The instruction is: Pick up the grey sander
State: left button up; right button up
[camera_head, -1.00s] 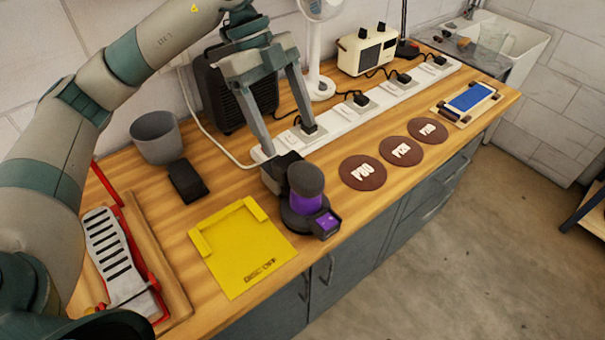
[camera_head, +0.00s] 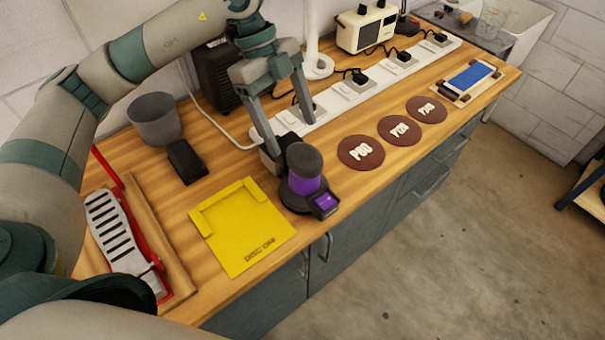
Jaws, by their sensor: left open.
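The sander (camera_head: 304,182) stands upright on the wooden bench near its front edge. It has a dark grey rounded top, a purple band, a dark base and a small purple-faced box at its front right. My left gripper (camera_head: 290,134) is open, its two fingers pointing down just behind the sander in the picture. The left fingertip overlaps the dark block at the sander's back left; I cannot tell whether they touch. My right gripper is out of view.
A yellow tray (camera_head: 245,252) lies left of the sander, and brown discs (camera_head: 361,152) lie to its right. A white power strip (camera_head: 345,103) with plugs runs behind. A grey cup (camera_head: 155,118), a dark block (camera_head: 187,162) and a red-framed slotted plate (camera_head: 115,232) are at left.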

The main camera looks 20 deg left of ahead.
aim_at(300, 150)
pick_arm(q)
jog(key=p+x, duration=0.2)
jog(key=x, duration=0.3)
jog(key=shift+d+f, duration=0.15)
jog(key=shift+f, duration=0.15)
jog(key=shift+s+d+f, duration=0.1)
jog(key=shift+d+f, duration=0.1)
jog(key=shift+f, duration=0.4)
jog(key=shift+d+f+p, duration=0.3)
jog(key=shift+f+p, duration=0.25)
jog(key=shift+p, duration=0.15)
jog(key=p+x, duration=0.1)
jog(key=x, duration=0.2)
jog(key=shift+p, duration=0.3)
jog(key=shift+d+f, duration=0.1)
jog(key=shift+f, duration=0.4)
